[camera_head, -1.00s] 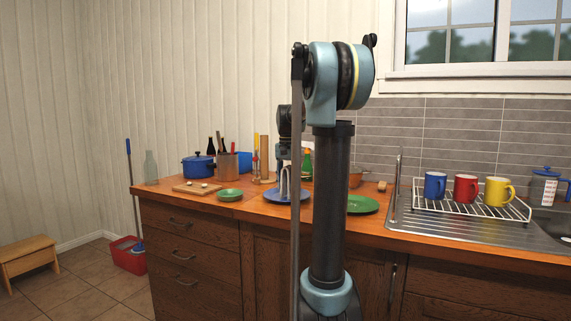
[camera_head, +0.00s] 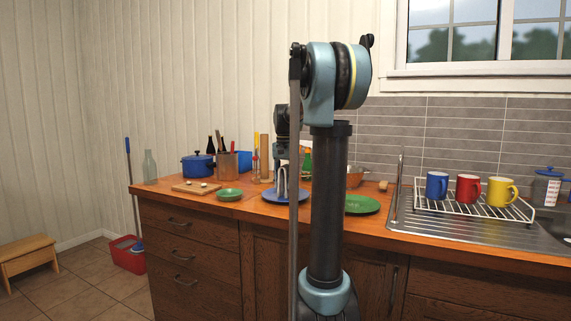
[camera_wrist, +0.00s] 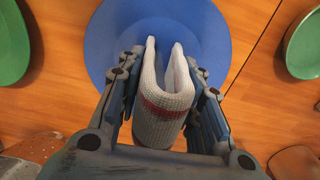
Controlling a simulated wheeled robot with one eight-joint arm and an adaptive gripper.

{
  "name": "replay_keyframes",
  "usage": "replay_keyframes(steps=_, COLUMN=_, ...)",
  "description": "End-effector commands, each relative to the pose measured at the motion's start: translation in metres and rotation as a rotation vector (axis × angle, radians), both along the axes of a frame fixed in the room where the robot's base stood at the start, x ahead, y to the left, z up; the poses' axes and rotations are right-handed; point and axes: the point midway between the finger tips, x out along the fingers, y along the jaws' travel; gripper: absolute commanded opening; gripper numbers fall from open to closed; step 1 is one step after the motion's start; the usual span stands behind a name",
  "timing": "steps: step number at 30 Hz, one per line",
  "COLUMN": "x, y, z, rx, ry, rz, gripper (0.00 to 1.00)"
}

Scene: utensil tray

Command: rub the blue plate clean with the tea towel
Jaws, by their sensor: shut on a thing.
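The blue plate (camera_head: 271,195) lies on the wooden counter, partly hidden behind my arm in the head view. In the wrist view the blue plate (camera_wrist: 110,40) lies beneath my gripper. My gripper (camera_wrist: 165,95) is shut on the folded tea towel (camera_wrist: 163,108), which is white with a red stripe. The towel hangs over the plate, its far end over the plate's middle. I cannot tell whether it touches the plate. In the head view my gripper (camera_head: 281,178) is above the plate.
A green bowl (camera_head: 229,195) stands left of the plate and a green plate (camera_head: 362,204) lies to its right. A blue pot (camera_head: 198,166), a utensil holder (camera_head: 227,165) and a cutting board (camera_head: 196,187) are further left. A dish rack with mugs (camera_head: 474,203) stands by the sink.

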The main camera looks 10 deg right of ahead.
Motion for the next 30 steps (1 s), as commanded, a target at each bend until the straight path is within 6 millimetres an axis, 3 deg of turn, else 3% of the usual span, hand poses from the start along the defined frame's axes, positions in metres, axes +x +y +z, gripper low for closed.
replay_keyframes(steps=7, x=-0.001, y=-0.016, z=0.004, rx=0.000, ry=0.000, rz=0.001, gripper=0.00)
replay_keyframes(steps=9, x=-0.002, y=-0.016, z=0.020, rx=0.000, ry=0.000, rz=0.001, gripper=0.00)
replay_keyframes(steps=30, x=-0.002, y=-0.014, z=0.078, rx=0.000, ry=0.000, rz=0.002, gripper=0.00)
